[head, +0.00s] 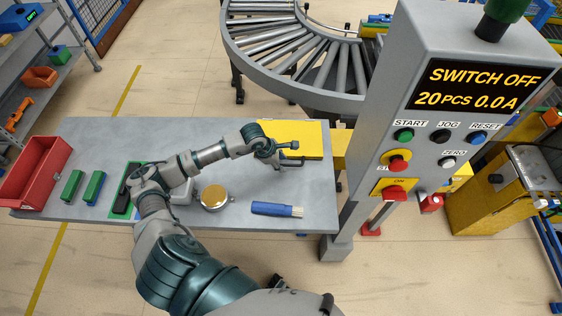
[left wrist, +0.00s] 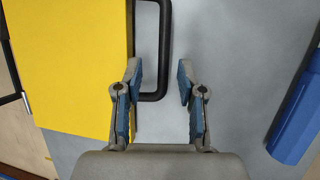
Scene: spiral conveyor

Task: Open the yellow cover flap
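The yellow cover flap (head: 300,133) lies flat at the back right of the grey table. Its flat yellow face fills the left of the left wrist view (left wrist: 75,65). A black bar handle (left wrist: 165,45) stands along the flap's edge in that view. My left gripper (head: 290,153) is over the flap's near edge. In the left wrist view the left gripper (left wrist: 160,80) is open, and the handle's long bar shows between its fingertips. I cannot tell how far above the handle the fingers are. My right gripper is not in view.
A blue-handled brush (head: 275,209) and a round tin with a gold top (head: 214,196) lie on the table (head: 240,220). A red bin (head: 35,170) and green-and-blue blocks are at the left. The control box (head: 450,110) stands close on the right, with the roller conveyor (head: 300,60) behind.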

